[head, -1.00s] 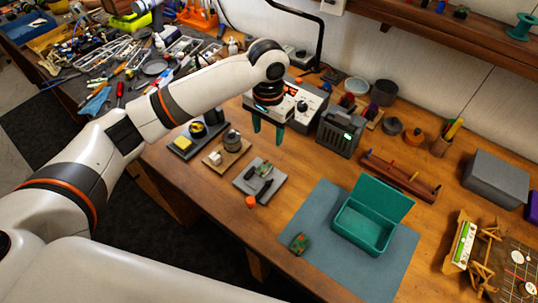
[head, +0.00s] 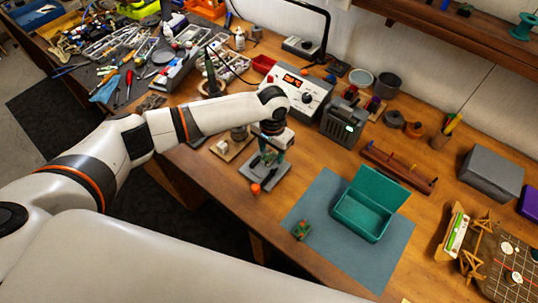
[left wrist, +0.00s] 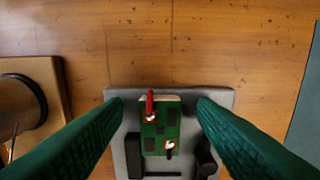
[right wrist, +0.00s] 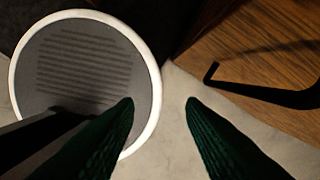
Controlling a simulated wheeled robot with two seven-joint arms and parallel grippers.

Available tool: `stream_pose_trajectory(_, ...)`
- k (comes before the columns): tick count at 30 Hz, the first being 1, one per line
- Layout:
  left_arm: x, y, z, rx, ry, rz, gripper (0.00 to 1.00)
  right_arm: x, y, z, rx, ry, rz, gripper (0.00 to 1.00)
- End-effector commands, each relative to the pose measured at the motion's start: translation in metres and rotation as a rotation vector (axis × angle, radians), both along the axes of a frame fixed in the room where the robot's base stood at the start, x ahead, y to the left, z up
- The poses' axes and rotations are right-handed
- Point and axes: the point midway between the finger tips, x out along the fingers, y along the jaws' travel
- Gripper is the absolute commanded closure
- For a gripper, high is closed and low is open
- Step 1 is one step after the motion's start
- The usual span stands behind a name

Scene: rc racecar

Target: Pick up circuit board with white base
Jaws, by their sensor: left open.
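A green circuit board (left wrist: 160,130) with a pale edge at its far end, red and black parts on top, sits on a grey holder plate (left wrist: 117,130) with black clamps. In the head view the holder (head: 262,181) is on the bench, mostly under my left gripper (head: 268,156). My left gripper (left wrist: 160,105) is open, with its fingers on either side of the board and apart from it. How far above it they are, I cannot tell. My right gripper (right wrist: 160,102) is open and empty over the floor, outside the head view.
A small green-and-orange piece (head: 301,230) lies on a blue-grey mat (head: 321,194) by an open teal box (head: 361,214). An orange cap (head: 256,189) stands in front of the holder. A wooden stand (head: 229,149) is left of it; a grey-white device (head: 298,92) is behind.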

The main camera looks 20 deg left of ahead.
Motion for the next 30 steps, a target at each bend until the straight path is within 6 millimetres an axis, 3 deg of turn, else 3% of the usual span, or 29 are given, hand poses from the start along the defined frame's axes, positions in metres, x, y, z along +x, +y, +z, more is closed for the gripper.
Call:
stream_pose_trajectory(4, 0.000, 0.000, 0.000, 0.000, 0.000, 0.000, 0.49, -0.004, -0.001, -0.001, -0.001, 0.006, 0.000, 0.64)
stream_pose_trajectory(12, 0.000, 0.000, 0.000, 0.000, 0.000, 0.000, 0.93, -0.006, -0.001, -0.001, -0.002, 0.009, -0.001, 0.64)
stream_pose_trajectory(13, 0.000, 0.000, 0.001, 0.000, 0.000, 0.000, 0.95, -0.006, -0.001, -0.001, -0.002, 0.009, -0.001, 0.64)
stream_pose_trajectory(22, 0.001, 0.000, 0.006, -0.002, -0.002, 0.000, 0.95, -0.006, -0.001, -0.003, -0.002, 0.010, -0.001, 0.64)
stream_pose_trajectory(30, 0.002, -0.001, 0.055, -0.003, -0.006, -0.001, 0.95, -0.006, -0.001, -0.015, -0.001, 0.010, -0.001, 0.64)
